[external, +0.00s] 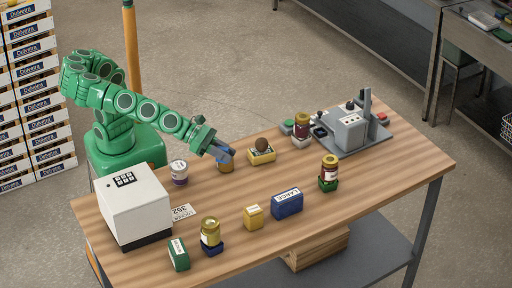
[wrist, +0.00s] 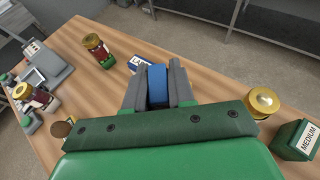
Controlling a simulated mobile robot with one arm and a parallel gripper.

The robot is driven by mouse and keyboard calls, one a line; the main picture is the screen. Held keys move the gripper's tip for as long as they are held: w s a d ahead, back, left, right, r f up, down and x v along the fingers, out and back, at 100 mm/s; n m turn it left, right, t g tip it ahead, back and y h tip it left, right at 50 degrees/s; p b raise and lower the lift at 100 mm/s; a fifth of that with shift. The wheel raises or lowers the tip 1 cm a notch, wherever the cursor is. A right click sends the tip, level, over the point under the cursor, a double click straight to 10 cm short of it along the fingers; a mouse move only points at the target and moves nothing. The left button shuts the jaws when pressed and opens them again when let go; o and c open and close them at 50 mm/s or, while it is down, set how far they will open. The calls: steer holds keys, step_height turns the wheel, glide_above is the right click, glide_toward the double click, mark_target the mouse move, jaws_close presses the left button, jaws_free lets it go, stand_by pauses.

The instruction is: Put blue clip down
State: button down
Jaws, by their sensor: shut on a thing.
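My gripper (external: 226,154) is over the back left part of the wooden table (external: 390,173). It is shut on a blue clip (wrist: 157,85), which sits between the two grey fingers in the wrist view. In the external view the blue clip (external: 225,153) shows only partly at the fingertips.
A yellow block with a brown ball (external: 262,155) stands just right of my gripper, and a white-and-purple tub (external: 179,173) to its left. A white box-shaped device (external: 135,205) is at front left. Blue (external: 287,205) and yellow (external: 253,217) boxes stand in front. Bare wood lies between.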

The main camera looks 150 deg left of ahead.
mark_target(238, 194)
steer(key=shift+s+a+n+g+y, duration=1.9)
steer(key=shift+s+a+n+g, duration=0.7)
steer(key=shift+s+a, duration=1.15)
steer(key=f, duration=2.3)
steer(key=shift+w+a+f, duration=0.1)
steer(key=shift+w+a, duration=0.15)
steer(key=c, duration=1)
jaws_free()
steer(key=shift+o, duration=0.2)
